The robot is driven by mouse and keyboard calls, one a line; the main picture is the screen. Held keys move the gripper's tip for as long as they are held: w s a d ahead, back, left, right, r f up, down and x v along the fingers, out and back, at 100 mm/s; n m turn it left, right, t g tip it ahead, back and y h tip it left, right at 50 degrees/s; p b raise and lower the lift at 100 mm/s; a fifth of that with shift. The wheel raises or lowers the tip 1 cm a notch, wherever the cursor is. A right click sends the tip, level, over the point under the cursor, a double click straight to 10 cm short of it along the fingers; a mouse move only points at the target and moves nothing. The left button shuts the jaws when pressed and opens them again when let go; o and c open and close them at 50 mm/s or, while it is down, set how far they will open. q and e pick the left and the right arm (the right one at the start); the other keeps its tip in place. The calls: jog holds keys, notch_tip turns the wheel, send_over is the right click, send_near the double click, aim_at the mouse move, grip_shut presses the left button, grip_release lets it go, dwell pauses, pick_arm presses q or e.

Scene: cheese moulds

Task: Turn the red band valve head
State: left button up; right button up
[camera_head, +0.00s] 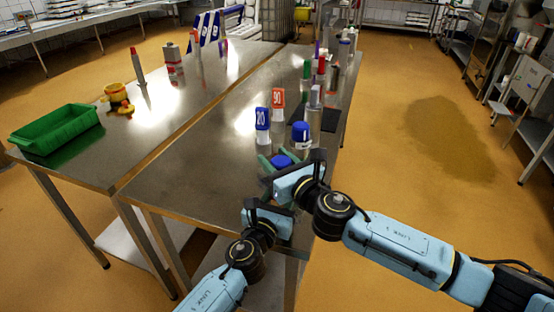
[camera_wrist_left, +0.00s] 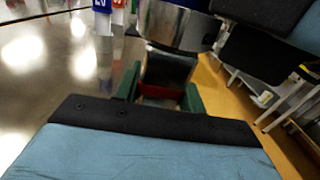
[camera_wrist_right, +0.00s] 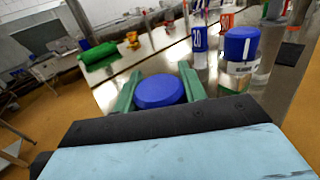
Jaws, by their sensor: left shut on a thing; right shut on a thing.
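The red band valve's blue head (camera_wrist_right: 160,91) sits between the green fingers of my right gripper (camera_wrist_right: 160,88), which is shut on it. In the head view the blue head (camera_head: 281,161) is at the near right edge of the steel table. My left gripper (camera_wrist_left: 160,92) is shut on the valve's body, below the head; a red band (camera_wrist_left: 161,92) shows between its green fingers. In the head view my arms hide the left fingers and the valve's body. Whether the head has turned cannot be told.
A container with a blue cap (camera_head: 301,135) stands just behind, beside a blue 20 tag (camera_head: 262,121) and an orange 90 tag (camera_head: 278,98). Several capped containers stand farther back. A green tray (camera_head: 57,130) is on the left table; the near table's left part is clear.

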pick_arm(q)
jog(key=shift+f, duration=0.1)
pick_arm(e)
jog(key=n+g+y, duration=0.3)
jog(key=g+y, duration=0.1)
jog(key=shift+a+n, duration=0.2)
jog(key=shift+n, duration=0.2)
jog(key=n+g+y, duration=0.2)
jog(key=g, duration=0.1)
jog(key=n+g+y, duration=0.1)
jog(key=g, duration=0.1)
jog(key=shift+s+a+n, duration=0.15)
jog(key=shift+s+n, duration=0.15)
pick_arm(q)
jog(key=shift+s, duration=0.1)
pick_arm(e)
jog(key=n+g, duration=0.1)
jog(key=g, duration=0.1)
jog(key=n+g, duration=0.2)
jog(key=n+g+y, duration=0.1)
jog(key=g, duration=0.2)
jog(key=shift+s+a+n, duration=0.1)
jog(key=shift+s+n, duration=0.2)
jog(key=shift+s, duration=0.1)
jog(key=shift+s+n+g, duration=0.2)
jog(key=shift+n+g, duration=0.3)
jog(key=shift+g, duration=0.3)
jog(key=o, duration=1)
jog(key=shift+c, duration=0.2)
